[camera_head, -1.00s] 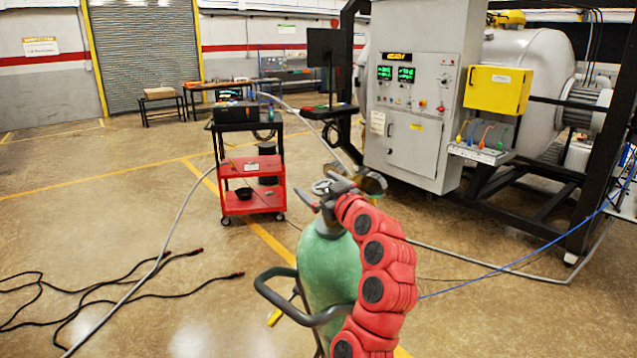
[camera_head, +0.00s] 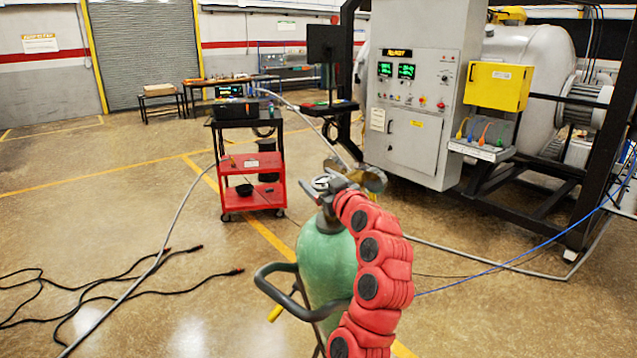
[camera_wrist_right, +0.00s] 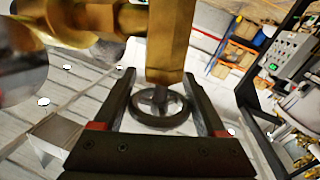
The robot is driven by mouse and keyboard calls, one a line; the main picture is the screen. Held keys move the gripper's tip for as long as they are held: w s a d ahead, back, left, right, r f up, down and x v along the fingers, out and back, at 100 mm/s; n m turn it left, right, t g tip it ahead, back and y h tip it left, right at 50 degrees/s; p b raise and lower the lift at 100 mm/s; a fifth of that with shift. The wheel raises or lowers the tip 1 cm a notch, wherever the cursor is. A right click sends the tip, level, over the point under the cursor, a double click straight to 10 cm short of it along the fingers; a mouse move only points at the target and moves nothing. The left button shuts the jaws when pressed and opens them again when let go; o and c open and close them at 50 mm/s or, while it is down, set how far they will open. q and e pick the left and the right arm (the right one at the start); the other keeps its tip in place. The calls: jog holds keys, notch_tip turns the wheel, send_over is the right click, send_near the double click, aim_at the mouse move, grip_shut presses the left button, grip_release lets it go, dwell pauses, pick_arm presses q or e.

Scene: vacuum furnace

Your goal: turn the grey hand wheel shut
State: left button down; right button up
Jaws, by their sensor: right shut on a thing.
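The grey hand wheel (camera_head: 321,183) is on the valve at the top of a green gas cylinder (camera_head: 327,268). In the right wrist view the wheel (camera_wrist_right: 160,108) is a dark spoked ring beside a brass valve body (camera_wrist_right: 170,45). My right gripper (camera_head: 331,190), on the red arm, is at the cylinder's top. In the wrist view its two dark fingers (camera_wrist_right: 159,78) stand on either side of the wheel, shut on it. In the head view the gripper and arm partly hide the wheel and the valve. My left gripper is in neither view.
A dark handle bar (camera_head: 275,290) of the cylinder's cart sticks out to the left. A red cart (camera_head: 252,165) stands behind. The grey furnace cabinet (camera_head: 415,100) is at the back right. Black cables (camera_head: 120,285) and a grey hose lie on the floor at left.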

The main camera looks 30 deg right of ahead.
jog(key=m+h+b, duration=0.1)
jog(key=h, duration=0.1)
jog(key=m+h+b, duration=0.1)
jog(key=h, duration=0.1)
jog(key=shift+d+f+m+b, duration=0.1)
jog(key=shift+f+m+b, duration=0.05)
jog(key=shift+m+b, duration=0.2)
jog(key=m+g+h+b, duration=0.2)
jog(key=m+h+b, duration=0.1)
jog(key=d+m+g+h+b, duration=0.1)
jog(key=m+g+h+b, duration=0.1)
jog(key=m+h+b, duration=0.1)
jog(key=s+m+g+h+b, duration=0.1)
jog(key=m+g+h+b, duration=0.2)
jog(key=h+b, duration=0.1)
jog(key=shift+d+h+b, duration=0.3)
jog(key=shift+h+b, duration=0.1)
jog(key=shift+b, duration=0.35)
jog(key=shift+s+d+r+m+g+h+b, duration=0.1)
jog(key=shift+s+r+m+g+h+b, duration=0.05)
jog(key=shift+m+g+h+b, duration=0.55)
jog(key=shift+s+d+r+m+g+h+b, duration=0.1)
jog(key=shift+s+r+m+g+h+b, duration=0.1)
jog(key=shift+m+g+b, duration=0.5)
jog(key=o, duration=1.3)
jog(key=shift+a, duration=0.1)
jog(key=b+v, duration=0.1)
jog(key=v, duration=1.6)
jog(key=shift+w+a+r, duration=0.1)
jog(key=shift+w+a, duration=0.05)
